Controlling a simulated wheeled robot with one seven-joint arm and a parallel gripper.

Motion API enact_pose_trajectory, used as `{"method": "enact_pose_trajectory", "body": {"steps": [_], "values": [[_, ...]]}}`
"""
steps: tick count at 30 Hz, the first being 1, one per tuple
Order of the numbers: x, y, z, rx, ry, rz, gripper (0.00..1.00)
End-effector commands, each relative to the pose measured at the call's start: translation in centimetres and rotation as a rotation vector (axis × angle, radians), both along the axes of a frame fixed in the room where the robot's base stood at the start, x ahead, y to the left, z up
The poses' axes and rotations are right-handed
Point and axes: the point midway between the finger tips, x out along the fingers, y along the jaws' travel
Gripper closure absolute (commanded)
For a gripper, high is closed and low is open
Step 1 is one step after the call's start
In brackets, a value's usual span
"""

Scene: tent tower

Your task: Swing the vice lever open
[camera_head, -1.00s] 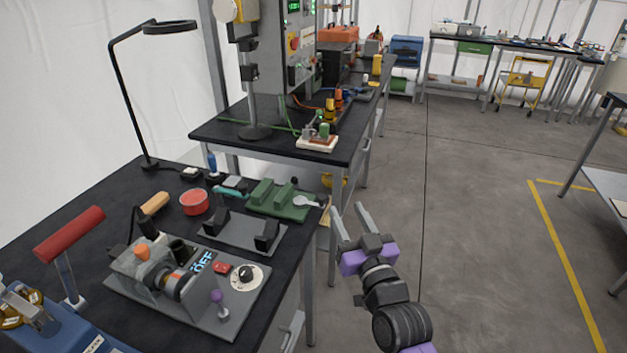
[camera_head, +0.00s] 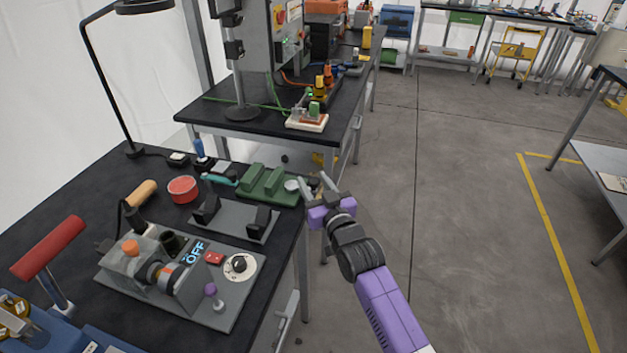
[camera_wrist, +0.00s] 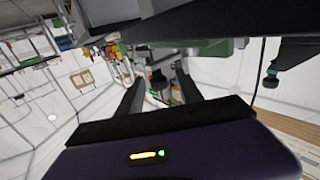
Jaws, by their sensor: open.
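My gripper (camera_head: 316,184) is open and empty beside the right edge of the near black bench, close to the green fixture. In the wrist view my gripper (camera_wrist: 160,84) shows two spread dark fingers with nothing held between them. No part is plainly a vice lever. A green fixture with raised blocks (camera_head: 262,181) stands at the bench's far right corner, with a pale round piece (camera_head: 292,185) at its right end, beside my fingers. A red-handled lever (camera_head: 48,247) stands tilted on a blue base at the left, well away from my gripper.
A grey plate (camera_head: 222,311) carries a motor-like unit, a dial and a purple knob. A grey bracket with two black blocks (camera_head: 234,218), a red tin (camera_head: 182,189) and a lamp (camera_head: 100,80) share the near bench (camera_head: 70,205). Open floor (camera_head: 460,220) lies to the right.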

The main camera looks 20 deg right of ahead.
Motion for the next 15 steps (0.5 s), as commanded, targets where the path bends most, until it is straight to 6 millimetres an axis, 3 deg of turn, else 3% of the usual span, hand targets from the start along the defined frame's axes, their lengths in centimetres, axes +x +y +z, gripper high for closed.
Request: {"method": "enact_pose_trajectory", "body": {"steps": [9,15], "values": [[0.32,-0.05,0.05,0.001,-0.001,-0.001,0.57],[0.3,-0.04,0.05,0.001,-0.001,-0.001,0.94]]}}
